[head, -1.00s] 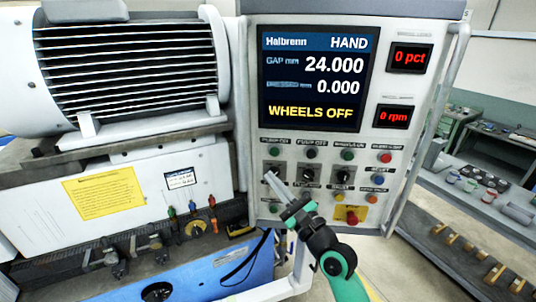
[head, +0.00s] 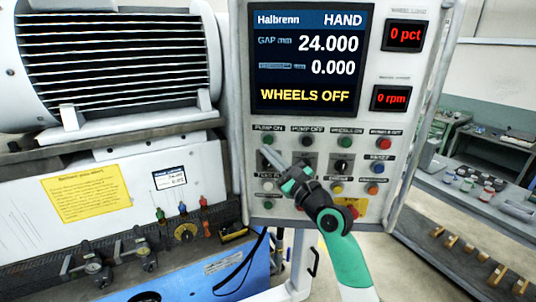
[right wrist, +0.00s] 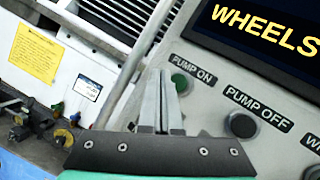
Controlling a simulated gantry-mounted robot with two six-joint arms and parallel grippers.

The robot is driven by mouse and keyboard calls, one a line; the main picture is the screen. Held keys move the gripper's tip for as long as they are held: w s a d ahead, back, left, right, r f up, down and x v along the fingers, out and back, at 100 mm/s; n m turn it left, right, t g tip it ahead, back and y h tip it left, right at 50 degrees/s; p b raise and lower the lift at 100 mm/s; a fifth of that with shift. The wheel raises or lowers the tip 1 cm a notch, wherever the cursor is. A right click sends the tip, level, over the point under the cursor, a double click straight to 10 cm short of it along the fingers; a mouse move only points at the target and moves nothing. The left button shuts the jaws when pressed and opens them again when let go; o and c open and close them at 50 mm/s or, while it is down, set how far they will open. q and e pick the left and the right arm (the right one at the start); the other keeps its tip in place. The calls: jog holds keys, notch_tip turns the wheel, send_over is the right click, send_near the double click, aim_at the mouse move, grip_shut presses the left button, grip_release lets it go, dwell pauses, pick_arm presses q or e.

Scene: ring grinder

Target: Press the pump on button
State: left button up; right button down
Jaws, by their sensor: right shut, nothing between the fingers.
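The green pump on button (head: 267,140) is at the upper left of the button rows on the control panel (head: 243,130). It also shows in the right wrist view (right wrist: 180,83), under its PUMP ON label. My right gripper (head: 265,149) is shut and empty, its fingertips just below the button in the head view. In the right wrist view its closed fingertips (right wrist: 162,74) are just left of the button and partly overlap its edge. I cannot tell whether they touch it. My left gripper is not in view.
The dark pump off button (head: 306,140) is right of the pump on button, with several other buttons and knobs around. The screen (head: 310,62) above reads HAND and WHEELS OFF. A red button on a yellow plate (head: 361,207) is low on the panel.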

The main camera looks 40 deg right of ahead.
aim_at(268, 139)
pick_arm(q)
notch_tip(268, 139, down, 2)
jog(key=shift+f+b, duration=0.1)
jog(key=shift+b, duration=0.5)
pick_arm(e)
jog(key=shift+w+d, duration=0.75)
jog(key=shift+d, duration=0.1)
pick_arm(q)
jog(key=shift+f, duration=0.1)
pick_arm(e)
jog(key=shift+w+d, duration=0.1)
dwell(0.6)
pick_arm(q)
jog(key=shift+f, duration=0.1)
pick_arm(e)
jog(key=shift+w+d, duration=0.2)
